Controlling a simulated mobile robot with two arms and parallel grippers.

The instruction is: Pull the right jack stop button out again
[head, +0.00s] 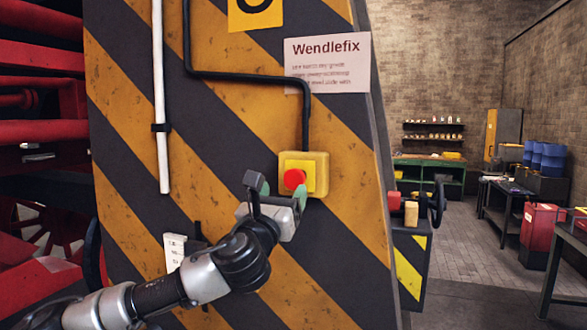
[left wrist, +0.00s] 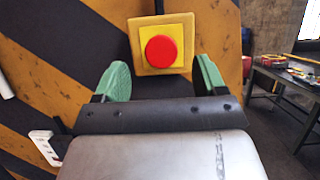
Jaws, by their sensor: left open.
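The stop button (head: 294,179) is a red mushroom head on a yellow box (head: 318,172) fixed to the striped jack column (head: 215,110). In the left wrist view the red button (left wrist: 161,49) faces me, ahead of the jaws and roughly midway between them. My left gripper (head: 283,192) is open and empty, just in front of and slightly below the box. Its green finger pads show on both sides in the left wrist view (left wrist: 161,80). The pads look apart from the button. I cannot tell whether the button is pressed in. My right gripper is not in view.
A black cable (head: 250,77) runs down to the box. A Wendlefix paper (head: 328,62) hangs above it. A white pipe (head: 160,110) runs down the column at left. Red machinery (head: 40,60) stands far left. The floor (head: 470,290) to the right is open, with workbenches beyond.

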